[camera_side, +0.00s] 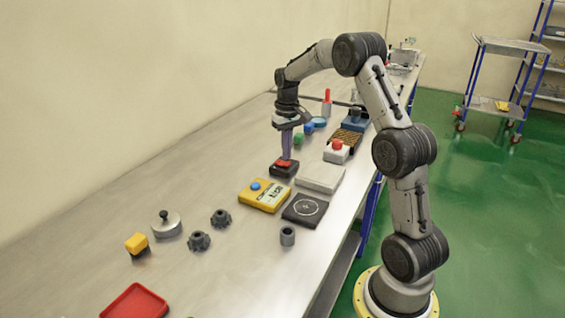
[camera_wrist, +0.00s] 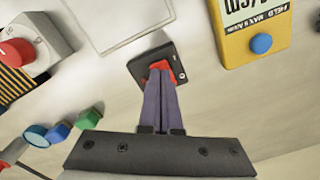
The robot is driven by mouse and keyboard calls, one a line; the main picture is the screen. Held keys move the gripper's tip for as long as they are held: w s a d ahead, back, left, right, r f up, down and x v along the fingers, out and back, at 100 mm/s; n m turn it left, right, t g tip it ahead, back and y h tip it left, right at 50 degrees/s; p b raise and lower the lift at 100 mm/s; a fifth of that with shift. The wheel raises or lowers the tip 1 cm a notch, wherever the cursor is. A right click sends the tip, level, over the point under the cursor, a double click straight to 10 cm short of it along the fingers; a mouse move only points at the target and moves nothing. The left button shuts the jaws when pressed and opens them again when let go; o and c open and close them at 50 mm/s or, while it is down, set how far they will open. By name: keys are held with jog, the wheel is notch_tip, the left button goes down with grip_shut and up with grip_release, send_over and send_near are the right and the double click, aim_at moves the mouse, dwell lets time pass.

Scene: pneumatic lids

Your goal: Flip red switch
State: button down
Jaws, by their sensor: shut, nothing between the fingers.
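The red switch (camera_side: 284,164) sits on a small black base on the bench, near the middle of the row of objects. It also shows in the wrist view (camera_wrist: 163,67), as a red rocker in a black housing. My gripper (camera_side: 287,156) points down right above the switch, its long purple-grey fingers closed together. In the wrist view the fingertips (camera_wrist: 160,76) overlap the red rocker and hide part of it. I cannot tell for certain whether they touch it. Nothing is held between the fingers.
A yellow box with a blue button (camera_side: 264,194) stands close in front of the switch. A flat white plate (camera_side: 320,178) lies to its right. Green and blue pieces (camera_side: 299,139) lie behind the gripper.

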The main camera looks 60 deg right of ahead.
aim_at(286, 163)
jog(key=shift+f, duration=0.95)
dwell(0.5)
jog(key=shift+r, duration=3.55)
